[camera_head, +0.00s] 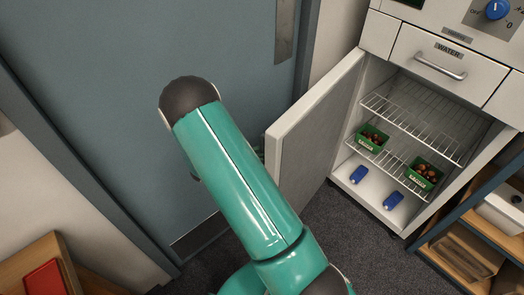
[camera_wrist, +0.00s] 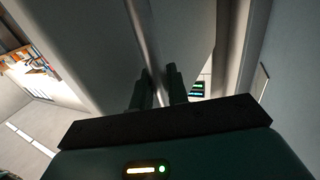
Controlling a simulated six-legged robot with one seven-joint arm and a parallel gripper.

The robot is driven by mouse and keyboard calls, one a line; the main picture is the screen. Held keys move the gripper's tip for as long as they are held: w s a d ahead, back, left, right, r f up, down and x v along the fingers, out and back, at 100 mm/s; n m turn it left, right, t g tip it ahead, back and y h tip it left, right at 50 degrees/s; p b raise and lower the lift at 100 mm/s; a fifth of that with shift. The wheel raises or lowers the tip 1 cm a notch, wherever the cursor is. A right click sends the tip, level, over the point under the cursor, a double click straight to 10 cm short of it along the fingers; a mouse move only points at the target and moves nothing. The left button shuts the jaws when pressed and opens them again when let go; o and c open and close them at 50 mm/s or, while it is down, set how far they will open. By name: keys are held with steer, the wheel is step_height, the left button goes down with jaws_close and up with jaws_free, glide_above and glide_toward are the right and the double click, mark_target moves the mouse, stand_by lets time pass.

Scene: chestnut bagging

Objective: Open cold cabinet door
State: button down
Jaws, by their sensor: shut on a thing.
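The cold cabinet door (camera_head: 318,135) stands wide open in the head view, swung out to the left of the cabinet (camera_head: 373,195). Its inner face and the cabinet's inside both show. My gripper (camera_wrist: 158,74) shows in the wrist view, with its two dark fingers closed around a narrow upright bar on the door, which looks like the handle (camera_wrist: 144,38). In the head view my green arm hides most of the gripper, and the handle is behind the door.
Wire shelves (camera_head: 425,112) inside the cabinet hold green boxes of chestnuts (camera_head: 422,174). Blue items (camera_head: 393,200) lie on its floor. A drawer marked WATER (camera_head: 435,60) is above. A dark-framed shelf unit (camera_head: 462,258) stands at right. A grey-blue room door (camera_head: 130,50) is behind my arm.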

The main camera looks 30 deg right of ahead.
steer(key=shift+w+a, duration=0.15)
steer(key=shift+a, duration=0.05)
steer(key=c, duration=1.4)
jaws_free()
steer(key=shift+c, duration=0.2)
steer(key=shift+d, duration=0.1)
steer(key=v, duration=1.3)
steer(key=shift+a, duration=0.45)
